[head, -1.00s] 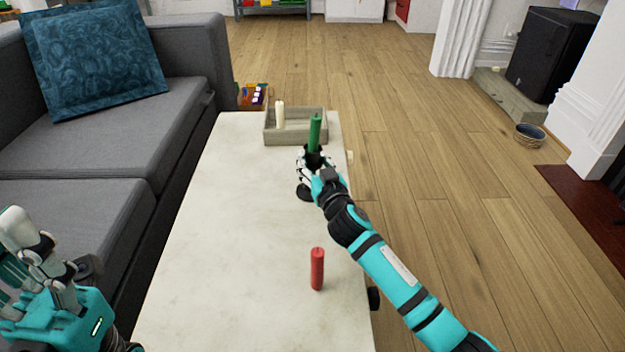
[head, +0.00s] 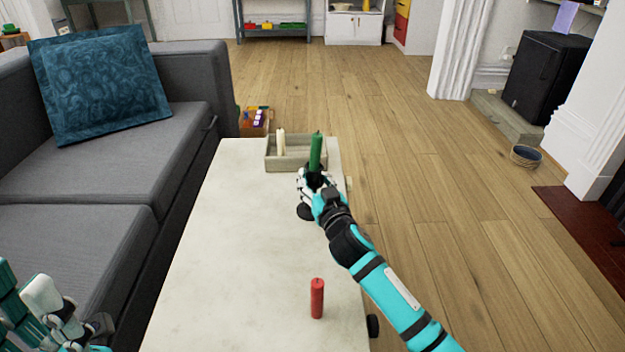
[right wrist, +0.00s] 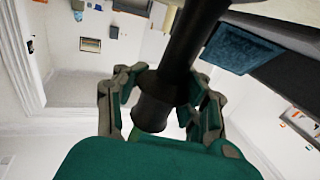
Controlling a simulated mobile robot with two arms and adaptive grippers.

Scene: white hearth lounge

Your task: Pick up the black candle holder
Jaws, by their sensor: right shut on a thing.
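The black candle holder (head: 305,212) carries an upright green candle (head: 316,152) near the far right end of the pale table (head: 220,260). My right gripper (head: 313,183) is shut on the holder below the candle and hides much of its middle. The holder's round base shows under the hand and seems slightly above the tabletop. In the right wrist view the holder's dark stem (right wrist: 195,35) runs between my fingers. My left gripper (head: 55,310) is at the lower left by the sofa, partly cut off, and its opening is unclear.
A grey tray (head: 296,166) with pale candle shapes in it stands just behind the holder. A red candle (head: 317,298) stands on the near right of the table. A grey sofa (head: 90,230) lines the left side.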

